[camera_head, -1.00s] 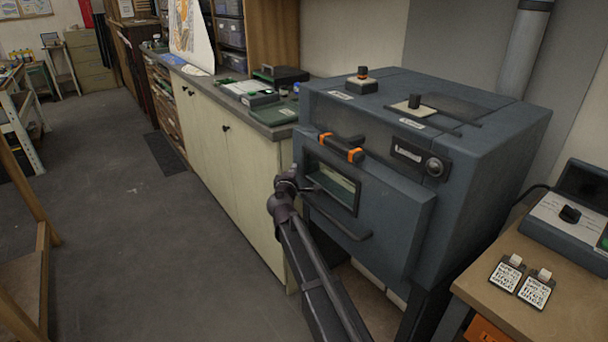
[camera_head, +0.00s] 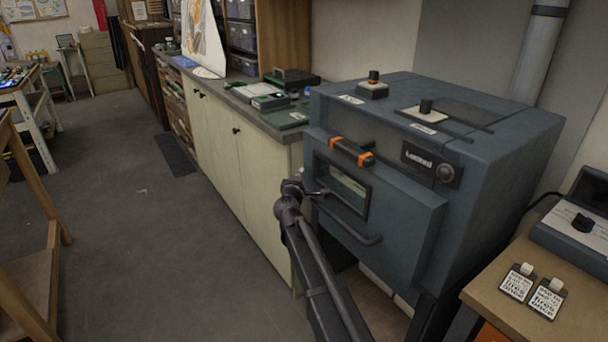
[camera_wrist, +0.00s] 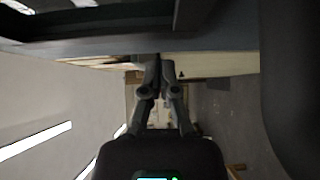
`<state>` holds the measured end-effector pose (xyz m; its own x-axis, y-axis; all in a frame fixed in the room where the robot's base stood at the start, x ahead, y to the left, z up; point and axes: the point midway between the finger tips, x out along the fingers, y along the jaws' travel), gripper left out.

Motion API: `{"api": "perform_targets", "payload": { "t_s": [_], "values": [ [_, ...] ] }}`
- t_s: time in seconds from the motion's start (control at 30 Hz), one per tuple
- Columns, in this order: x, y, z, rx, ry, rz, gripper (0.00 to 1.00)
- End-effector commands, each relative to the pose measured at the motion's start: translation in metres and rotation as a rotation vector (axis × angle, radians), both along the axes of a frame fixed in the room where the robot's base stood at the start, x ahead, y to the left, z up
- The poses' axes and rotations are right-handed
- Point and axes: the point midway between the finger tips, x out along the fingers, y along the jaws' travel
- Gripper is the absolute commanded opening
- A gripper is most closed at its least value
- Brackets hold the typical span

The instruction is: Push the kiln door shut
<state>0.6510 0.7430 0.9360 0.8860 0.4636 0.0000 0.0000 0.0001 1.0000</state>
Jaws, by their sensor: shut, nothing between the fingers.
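The kiln (camera_head: 500,160) is a dark blue-grey box at the right. Its door (camera_head: 400,235) is a thick slab on the front with a small window (camera_head: 342,190) and a bar handle (camera_head: 352,232). The door stands proud of the body at its right edge; I cannot tell whether it is fully closed. My gripper (camera_head: 324,193) is in front of the door, near the window's lower left. In the wrist view its fingers (camera_wrist: 160,64) are together and empty, close under a dark kiln surface (camera_wrist: 100,40). Contact is not clear.
An orange-banded latch bar (camera_head: 351,151) sits above the window, beside a "Loaded" label (camera_head: 418,158). A cream cabinet (camera_head: 240,180) runs along the left. A wooden table (camera_head: 520,325) with two tags and a control box (camera_head: 575,235) stands at the right. The floor (camera_head: 150,240) at left is open.

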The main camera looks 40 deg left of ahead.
Motion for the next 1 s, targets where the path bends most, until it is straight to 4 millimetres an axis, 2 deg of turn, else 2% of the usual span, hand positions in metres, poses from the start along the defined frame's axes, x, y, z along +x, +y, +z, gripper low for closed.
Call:
{"api": "perform_targets", "payload": {
  "t_s": [0.2, 0.3, 0.6, 0.8, 1.0],
  "values": [
    [-0.020, 0.006, 0.000, 0.000, -0.001, -0.001, 0.00],
    [-0.039, -0.004, 0.000, 0.000, -0.001, 0.001, 0.00],
    [-0.081, -0.030, 0.000, 0.000, -0.001, -0.002, 0.00],
    [-0.098, -0.040, 0.000, 0.000, -0.001, -0.004, 0.00],
    [-0.105, -0.043, 0.000, 0.000, -0.001, -0.005, 0.00]
  ]
}}
